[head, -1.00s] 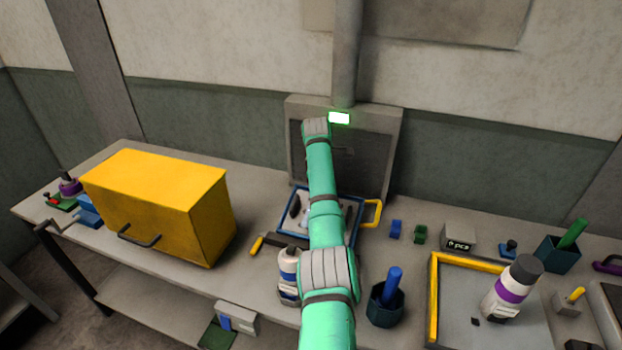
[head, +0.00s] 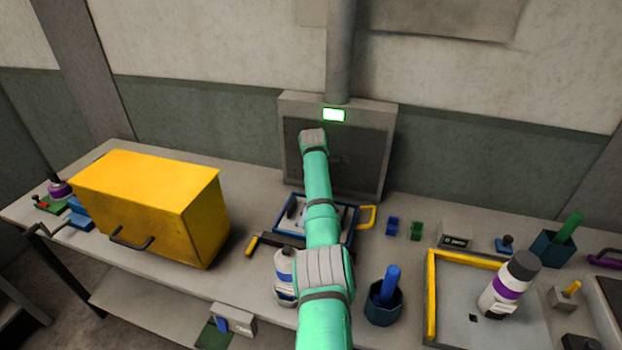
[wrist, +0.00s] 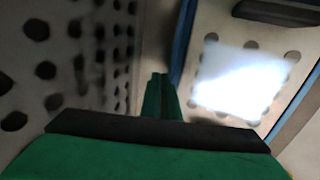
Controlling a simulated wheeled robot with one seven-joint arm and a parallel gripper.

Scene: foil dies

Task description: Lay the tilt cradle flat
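A blue-framed tray with a yellow handle (head: 372,216) sits on the bench at the foot of a grey panel; I take it for the tilt cradle. My arm crosses in front and hides its middle, so its tilt is hard to judge. In the wrist view, a pale perforated plate with a blue edge (wrist: 217,22) fills the right side, with a bright glare patch and a dark piece on it. My gripper (wrist: 163,76) shows as green fingers pressed together, with nothing visible between them. They are beside the blue edge; contact cannot be told. The head view hides the fingers.
A grey upright panel (head: 365,160) with a lit green-rimmed display stands behind. A large yellow box (head: 140,200) is at left. A white bottle (head: 284,272) and a blue pen cup (head: 383,303) flank my arm. A yellow-edged tray (head: 431,300) is at right.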

